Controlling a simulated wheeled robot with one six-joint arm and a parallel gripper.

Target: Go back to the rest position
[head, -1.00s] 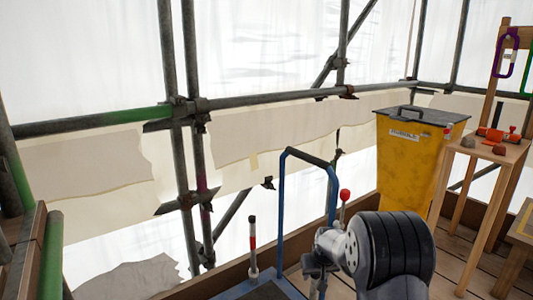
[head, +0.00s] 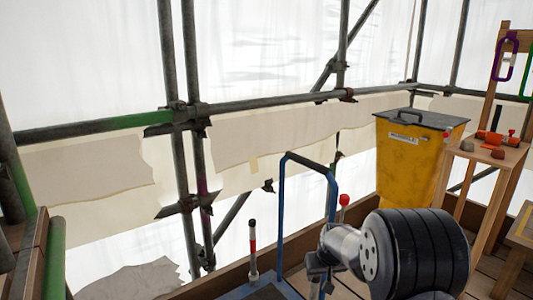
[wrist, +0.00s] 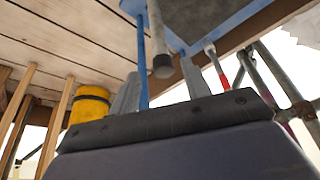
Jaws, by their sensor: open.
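In the wrist view the two grey fingers of my gripper (wrist: 160,88) stand apart, with no object clearly held between them. A blue bar and a grey rod with a dark end show beyond the fingers; I cannot tell their exact distance. In the head view my dark, rounded arm part is at the lower right, and my fingertips cannot be made out there. The blue tubular handle (head: 282,210) stands just left of my arm. A red-knobbed lever (head: 343,201) rises behind my arm, its lower part hidden.
A yellow bin (head: 408,160) stands behind my arm; it also shows in the wrist view (wrist: 90,104). A wooden stand (head: 490,152) with small red and brown items is at the right. A red, white and black stick (head: 253,245) stands left of the handle. Scaffold tubes (head: 185,150) line the back.

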